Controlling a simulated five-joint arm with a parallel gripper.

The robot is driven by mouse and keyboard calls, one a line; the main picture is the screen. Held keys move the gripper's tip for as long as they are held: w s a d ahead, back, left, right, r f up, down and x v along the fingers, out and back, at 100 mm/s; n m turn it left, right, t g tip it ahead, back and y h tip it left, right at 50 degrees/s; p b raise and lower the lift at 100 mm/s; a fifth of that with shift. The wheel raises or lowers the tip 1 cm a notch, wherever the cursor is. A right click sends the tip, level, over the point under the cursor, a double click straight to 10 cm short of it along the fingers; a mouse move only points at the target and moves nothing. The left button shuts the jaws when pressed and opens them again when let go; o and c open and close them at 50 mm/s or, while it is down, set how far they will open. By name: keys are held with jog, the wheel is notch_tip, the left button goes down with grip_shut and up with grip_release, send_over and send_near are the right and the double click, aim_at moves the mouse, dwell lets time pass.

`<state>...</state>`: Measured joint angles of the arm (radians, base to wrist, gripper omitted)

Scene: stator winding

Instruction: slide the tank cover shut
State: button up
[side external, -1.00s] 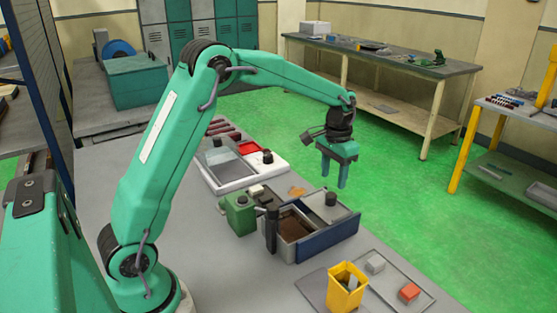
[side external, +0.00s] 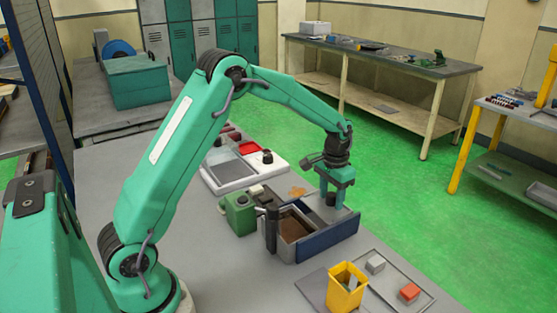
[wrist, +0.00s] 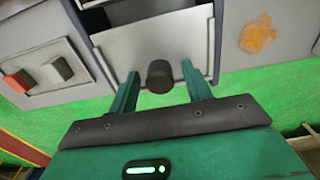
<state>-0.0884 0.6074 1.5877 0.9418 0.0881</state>
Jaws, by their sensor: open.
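The tank (side external: 328,241) is a blue-sided box on the bench, with its brown inside showing in the near-left part. Its light grey cover (wrist: 125,52) lies over the far-right part, so the tank is partly open. A dark round knob (wrist: 160,76) stands on the cover; it also shows in the side view (side external: 331,199). My gripper (side external: 334,200) is low over the cover, pointing down. In the wrist view its open fingers (wrist: 160,76) stand on either side of the knob, with gaps between.
A green device (side external: 240,213) and a dark upright post (side external: 271,230) stand left of the tank. A yellow bin (side external: 346,290) and a tray with a grey block (side external: 375,262) and a red block (side external: 410,291) are in front. A white-framed unit (side external: 232,180) lies behind.

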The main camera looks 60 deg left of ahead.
jog(key=shift+s+f, duration=0.1)
jog(key=shift+f, duration=0.1)
jog(key=shift+f, duration=0.1)
jog(key=c, duration=0.7)
jog(key=shift+s, duration=0.3)
jog(key=shift+s+a, duration=0.1)
jog(key=shift+s, duration=4.95)
jog(key=o, duration=0.6)
jog(key=shift+o, duration=0.2)
jog(key=shift+d, duration=0.2)
